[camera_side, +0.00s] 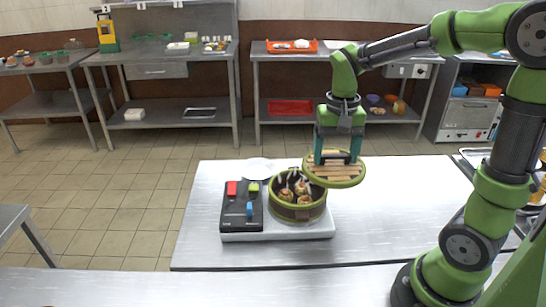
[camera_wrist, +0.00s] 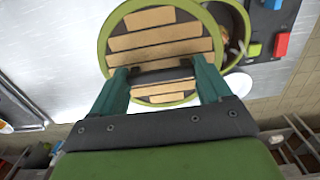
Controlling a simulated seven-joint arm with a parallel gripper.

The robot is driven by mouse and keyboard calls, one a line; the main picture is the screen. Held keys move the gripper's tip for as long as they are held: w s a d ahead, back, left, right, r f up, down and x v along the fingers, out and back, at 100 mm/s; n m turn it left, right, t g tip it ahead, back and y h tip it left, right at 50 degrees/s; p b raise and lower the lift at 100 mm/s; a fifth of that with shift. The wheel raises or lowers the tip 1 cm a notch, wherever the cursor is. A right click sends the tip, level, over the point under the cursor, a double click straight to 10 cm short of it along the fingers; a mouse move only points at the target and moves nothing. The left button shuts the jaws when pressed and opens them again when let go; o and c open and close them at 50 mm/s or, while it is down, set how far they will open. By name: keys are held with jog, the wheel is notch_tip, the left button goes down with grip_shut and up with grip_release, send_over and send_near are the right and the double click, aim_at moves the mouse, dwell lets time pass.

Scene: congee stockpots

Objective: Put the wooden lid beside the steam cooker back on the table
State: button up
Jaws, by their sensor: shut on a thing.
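The wooden lid (camera_side: 339,180) is round, with pale slats and a green rim. My gripper (camera_side: 337,158) is shut on the lid's dark handle and holds it level above the table (camera_side: 400,205), at the right edge of the steam cooker. The lid also shows in the wrist view (camera_wrist: 160,38), with my gripper (camera_wrist: 160,78) on its handle. The steam cooker (camera_side: 298,214) is a round green-rimmed pot standing open with several brownish items inside. The lid hides part of the cooker's right rim. The table is bare to the right of the cooker.
The cooker stands on a white base (camera_side: 275,233) beside a black panel (camera_side: 241,212) with red, green and blue blocks. A white plate (camera_side: 259,168) lies behind them. Shelved steel tables (camera_side: 163,55) stand at the back.

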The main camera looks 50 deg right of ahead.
jog(key=w+d+f, duration=0.5)
jog(key=w+d, duration=0.7)
jog(key=d, duration=0.3)
jog(key=f, duration=0.6)
jog(key=shift+w+f, duration=0.25)
jog(key=shift+f, duration=2.05)
jog(key=shift+f, duration=0.15)
jog(key=o, duration=1.1)
